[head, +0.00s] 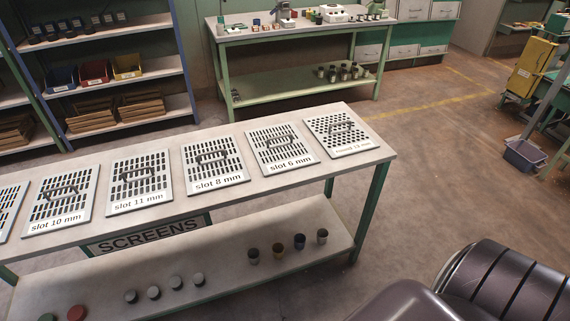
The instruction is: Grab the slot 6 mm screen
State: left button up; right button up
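The slot 6 mm screen (281,149) is a light metal plate with rows of dark slots, a dark handle on top and a printed label at its front edge. It lies flat on the screens table (268,199), between the slot 8 mm screen (214,164) on its left and a round-hole screen (341,134) on its right. Nothing covers it. Neither gripper shows in the head view. A dark, rounded part of my own body shows at the bottom right.
The slot 11 mm screen (139,182) and slot 10 mm screen (61,199) lie further left. Small cups (278,250) stand on the lower shelf. A green workbench (296,33) and blue shelving (115,47) stand behind. Floor (430,180) right of the table is clear.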

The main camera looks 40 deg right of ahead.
aim_at(278, 148)
jog(key=i+j, duration=0.25)
jog(key=i+j+z, duration=0.7)
jog(key=i+j, duration=0.2)
jog(key=j, duration=0.2)
